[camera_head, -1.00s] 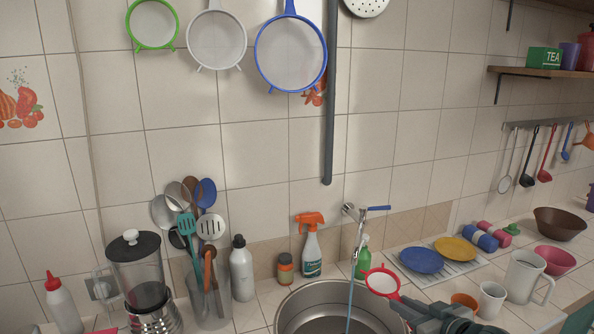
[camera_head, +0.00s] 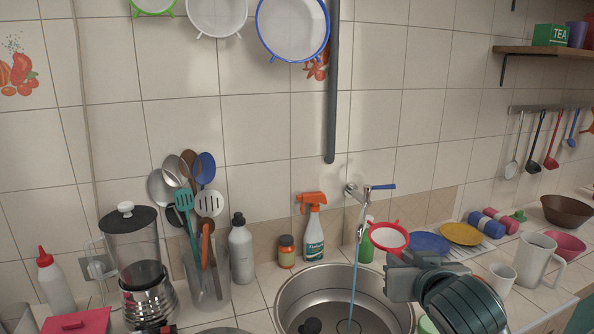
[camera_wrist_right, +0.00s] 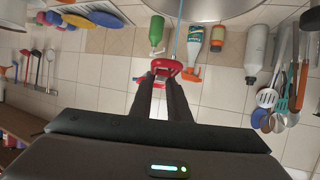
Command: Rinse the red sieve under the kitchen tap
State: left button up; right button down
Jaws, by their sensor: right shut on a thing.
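The red sieve (camera_head: 389,236), with a pale mesh, is held at the right side of the tap (camera_head: 351,190). My right gripper (camera_head: 402,262) is shut on it; the sieve also shows at the fingertips in the right wrist view (camera_wrist_right: 166,68). The tap has a blue lever (camera_head: 381,187), and a thin water stream (camera_head: 353,290) falls into the round steel sink (camera_head: 290,293). In the head view the sieve's rim is just right of the stream, with a small gap. Whether water touches it I cannot tell. My left gripper is not in view.
A spray bottle (camera_head: 313,232), an orange-lidded jar (camera_head: 286,252) and a green bottle (camera_head: 366,247) stand behind the sink. A blender (camera_head: 135,250) and utensil holder (camera_head: 208,285) are at left. Blue (camera_head: 429,242) and yellow (camera_head: 461,234) plates and a white mug (camera_head: 536,258) are at right.

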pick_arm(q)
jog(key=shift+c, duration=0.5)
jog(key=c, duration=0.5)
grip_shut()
pick_arm(e)
jog(key=shift+a, duration=0.15)
jog(key=a, duration=1.3)
